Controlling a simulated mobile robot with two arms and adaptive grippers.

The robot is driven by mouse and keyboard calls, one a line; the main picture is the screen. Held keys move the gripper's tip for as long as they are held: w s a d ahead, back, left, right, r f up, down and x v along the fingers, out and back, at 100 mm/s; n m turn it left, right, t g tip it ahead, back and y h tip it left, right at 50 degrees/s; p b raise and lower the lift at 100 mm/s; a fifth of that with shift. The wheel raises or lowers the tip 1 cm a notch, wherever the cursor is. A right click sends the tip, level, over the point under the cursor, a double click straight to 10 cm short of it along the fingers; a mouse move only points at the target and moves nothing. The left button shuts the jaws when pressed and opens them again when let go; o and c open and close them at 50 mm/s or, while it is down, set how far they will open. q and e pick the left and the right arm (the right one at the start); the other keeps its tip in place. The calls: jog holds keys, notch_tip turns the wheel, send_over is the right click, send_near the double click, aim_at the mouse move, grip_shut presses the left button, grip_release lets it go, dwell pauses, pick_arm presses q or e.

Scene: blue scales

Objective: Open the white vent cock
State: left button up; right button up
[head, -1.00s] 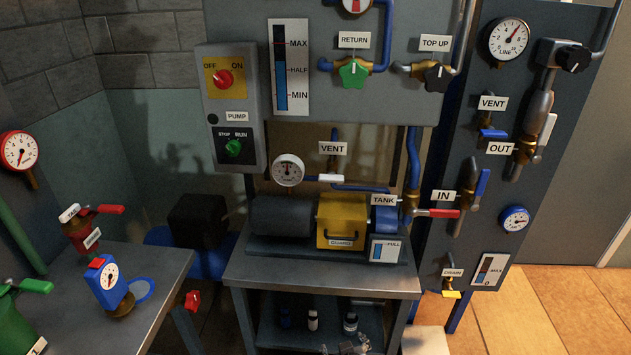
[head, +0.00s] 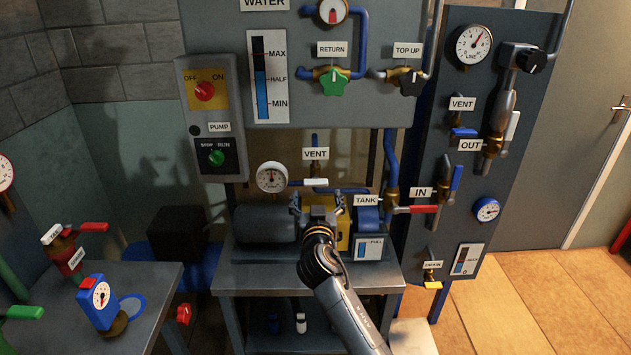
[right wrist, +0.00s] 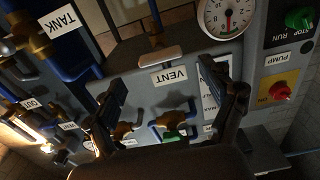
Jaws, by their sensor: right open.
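The white vent cock (head: 315,182) sits below the VENT label (head: 315,154), above the pump and yellow block on the bench. Its white handle lies level, across the upright pipe. In the right wrist view the white handle (right wrist: 157,56) shows beyond the fingers, beside the VENT label (right wrist: 170,76). My right gripper (head: 316,203) is just below and in front of the handle in the head view, its fingers spread and pointing toward it. In the right wrist view the open gripper (right wrist: 170,78) holds nothing and appears apart from the handle. My left gripper is out of view.
A round gauge (head: 271,177) stands left of the cock. The TANK label (head: 366,200) and blue pipes are close on the right. A blue-handled vent cock (head: 464,132) is on the right panel. The return valve (head: 333,82) hangs above.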

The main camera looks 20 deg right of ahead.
aim_at(316, 186)
jog(key=x, duration=0.6)
jog(key=shift+w+f, duration=0.1)
jog(key=shift+w, duration=0.3)
jog(key=c, duration=1.2)
